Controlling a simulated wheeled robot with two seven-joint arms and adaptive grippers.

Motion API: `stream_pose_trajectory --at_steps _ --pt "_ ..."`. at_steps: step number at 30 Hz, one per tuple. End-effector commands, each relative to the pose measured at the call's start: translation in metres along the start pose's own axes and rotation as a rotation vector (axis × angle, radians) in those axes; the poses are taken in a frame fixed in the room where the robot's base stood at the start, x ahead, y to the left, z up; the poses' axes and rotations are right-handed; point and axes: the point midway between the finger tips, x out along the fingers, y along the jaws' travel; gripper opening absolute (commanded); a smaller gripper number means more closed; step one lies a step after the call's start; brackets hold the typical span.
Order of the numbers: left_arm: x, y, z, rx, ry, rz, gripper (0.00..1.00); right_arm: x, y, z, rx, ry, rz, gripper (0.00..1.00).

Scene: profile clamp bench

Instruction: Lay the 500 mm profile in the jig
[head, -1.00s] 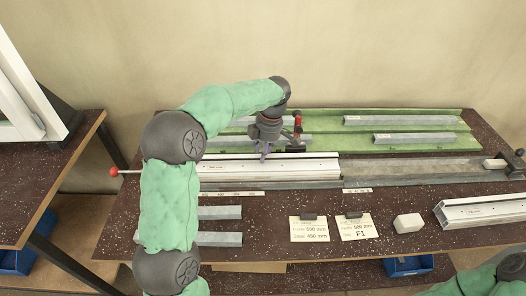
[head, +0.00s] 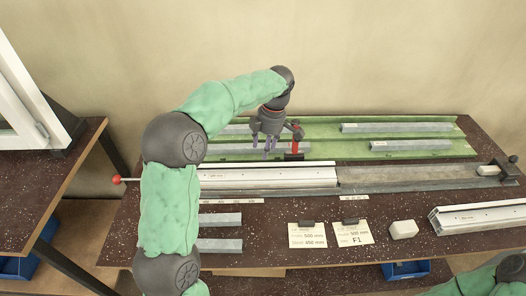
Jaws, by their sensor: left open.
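A long white profile (head: 260,179) lies lengthwise in the left part of the grey jig (head: 400,178). Its printed length is too small to read surely. My left gripper (head: 268,155) is open and empty, fingers down, above and just behind this profile. The fingers appear clear of it. A red and black clamp (head: 296,140) stands right beside the gripper. A second white profile (head: 485,215) lies on the bench at the right, in front of the jig. My right arm shows only partly at the lower right; its gripper is out of view.
Grey bars lie on the green rack (head: 345,149) behind the jig. Two grey bars (head: 220,219) lie at the front left. Cards (head: 353,233) and a white block (head: 404,229) occupy the front. A dark end clamp (head: 508,168) stands at the jig's right end.

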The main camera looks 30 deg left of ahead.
Motion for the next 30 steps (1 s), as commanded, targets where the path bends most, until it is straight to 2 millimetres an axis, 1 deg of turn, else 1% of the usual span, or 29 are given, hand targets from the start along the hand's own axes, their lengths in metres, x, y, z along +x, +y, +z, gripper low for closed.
stream_pose_trajectory --at_steps 1,3,6,10,15,30 --pt "-0.015 0.001 0.0 0.001 -0.002 0.003 0.53 -0.009 -0.003 0.0 0.0 0.0 0.0 0.4" --pt "-0.027 0.0 0.0 0.001 -0.001 0.002 0.53 -0.013 -0.005 0.001 0.0 0.0 0.0 0.4" --pt "-0.041 0.0 0.0 0.001 -0.001 0.002 0.53 -0.019 -0.007 0.001 0.0 0.0 0.0 0.4" --pt "-0.052 0.0 0.0 0.001 0.0 0.001 0.53 -0.023 -0.008 0.001 0.0 0.0 0.0 0.4" --pt "-0.057 0.0 0.0 0.001 0.001 0.0 0.53 -0.025 -0.009 0.001 0.0 0.0 0.0 0.4" --pt "-0.058 0.0 0.0 0.001 0.001 0.0 0.53 -0.025 -0.009 0.001 0.0 0.0 0.0 0.4"
